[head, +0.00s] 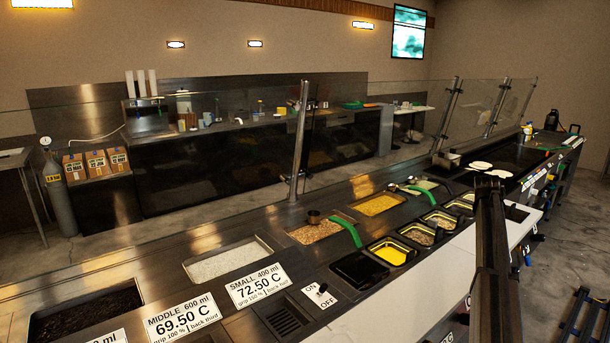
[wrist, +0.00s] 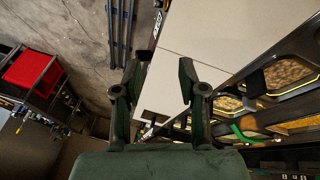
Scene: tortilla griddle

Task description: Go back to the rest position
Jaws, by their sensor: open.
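My gripper (wrist: 160,85) is open and empty in the wrist view. Its two dark green fingers stand apart, with the floor and a pale counter board (wrist: 205,40) behind them. In the head view a dark part of my arm rises at the lower right, in front of the serving counter. My fingertips cannot be made out there.
The counter holds food pans, among them white rice (head: 228,262) and yellow corn (head: 380,204). A green-handled scoop (head: 345,230) lies over a pan. Pale tortillas (head: 480,165) lie near the dark griddle (head: 515,154). Glass on metal posts (head: 299,140) runs behind. A red box (wrist: 30,70) stands left.

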